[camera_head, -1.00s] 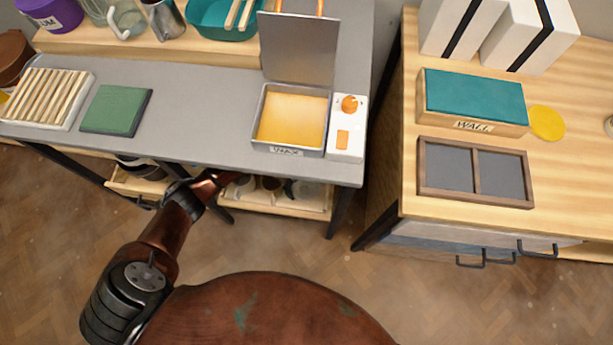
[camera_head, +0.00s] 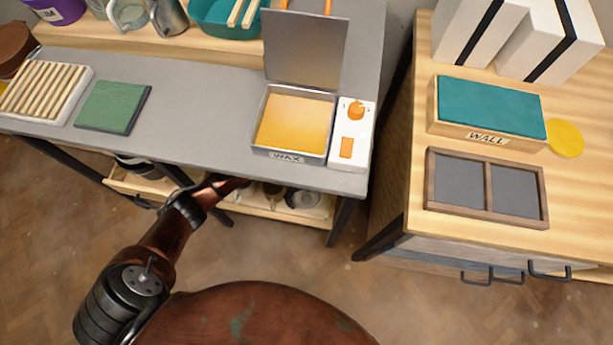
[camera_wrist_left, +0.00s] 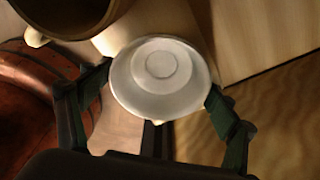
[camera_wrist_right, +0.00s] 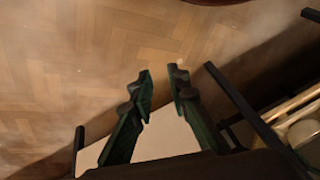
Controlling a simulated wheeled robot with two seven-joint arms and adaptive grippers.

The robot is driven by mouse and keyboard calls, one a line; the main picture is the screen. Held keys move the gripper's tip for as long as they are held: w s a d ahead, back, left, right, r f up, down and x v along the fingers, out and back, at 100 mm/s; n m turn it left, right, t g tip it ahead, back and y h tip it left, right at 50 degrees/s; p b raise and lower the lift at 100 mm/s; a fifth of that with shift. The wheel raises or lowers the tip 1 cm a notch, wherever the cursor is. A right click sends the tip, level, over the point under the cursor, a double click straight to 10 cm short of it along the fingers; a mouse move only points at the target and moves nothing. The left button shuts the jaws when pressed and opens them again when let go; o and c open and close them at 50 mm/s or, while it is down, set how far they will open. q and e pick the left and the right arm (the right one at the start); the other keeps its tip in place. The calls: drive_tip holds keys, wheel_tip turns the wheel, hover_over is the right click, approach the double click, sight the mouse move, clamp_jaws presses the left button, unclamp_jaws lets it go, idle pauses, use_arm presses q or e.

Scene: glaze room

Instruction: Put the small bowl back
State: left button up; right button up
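The small bowl (camera_wrist_left: 162,75) is pale and round in the left wrist view, with a raised ring at its middle; I cannot tell which side faces me. My left gripper (camera_wrist_left: 160,82) has a finger at each side of it, both against its rim. In the head view my left arm reaches to the shelf below the grey counter, where the counter edge hides most of the hand.
The grey counter (camera_head: 200,90) carries a wax pan (camera_head: 292,122), a green pad (camera_head: 112,106) and a slatted rack (camera_head: 45,92). A lower shelf tray (camera_head: 262,208) holds crockery. A wooden cabinet (camera_head: 410,190) stands right.

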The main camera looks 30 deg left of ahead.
sight(305, 197)
use_arm(q)
drive_tip(key=shift+o, duration=1.4)
drive_tip(key=shift+r, duration=0.55)
wheel_tip(305, 197, up, 7)
drive_tip(key=p, duration=0.4)
drive_tip(key=shift+w+a+f, duration=0.2)
drive_tip(key=shift+w+a, duration=0.05)
drive_tip(key=shift+a, duration=0.2)
use_arm(e)
drive_tip(key=s+d+r+g+h, duration=0.1)
drive_tip(key=s+d+r+g, duration=0.2)
drive_tip(key=s+d+r, duration=0.2)
wheel_tip(305, 197, up, 3)
drive_tip(key=shift+s+f+h, duration=0.2)
drive_tip(key=shift+s+h, duration=0.1)
drive_tip(key=shift+s, duration=0.55)
use_arm(q)
drive_tip(key=shift+c, duration=0.4)
